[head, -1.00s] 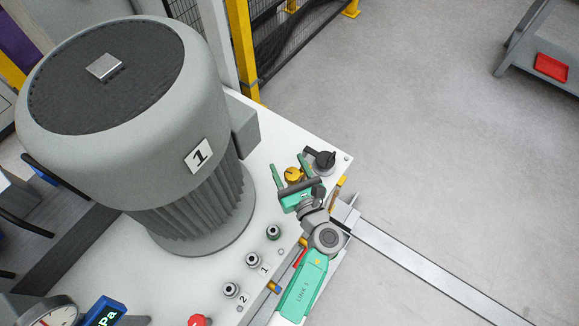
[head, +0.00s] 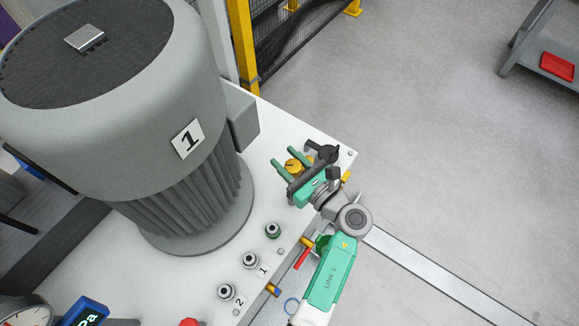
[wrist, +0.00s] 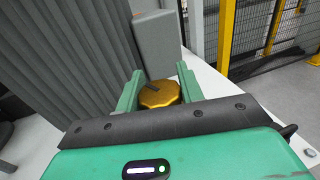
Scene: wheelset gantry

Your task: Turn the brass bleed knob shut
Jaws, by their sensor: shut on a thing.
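The brass bleed knob (head: 291,166) is a round, ridged golden knob on the white deck beside the large grey motor. My gripper (head: 286,158) has a green body and two green fingers that reach to the knob from the front right. In the wrist view the fingers (wrist: 158,80) stand on either side of the knob and are shut on it. The dark crossbar of my gripper and the fingers hide part of the knob's rim.
The ribbed grey motor (head: 120,110), labelled 1, stands left of the knob, with a grey box (head: 242,118) on its side. A black handle (head: 322,152) is close to the right. Open floor lies right.

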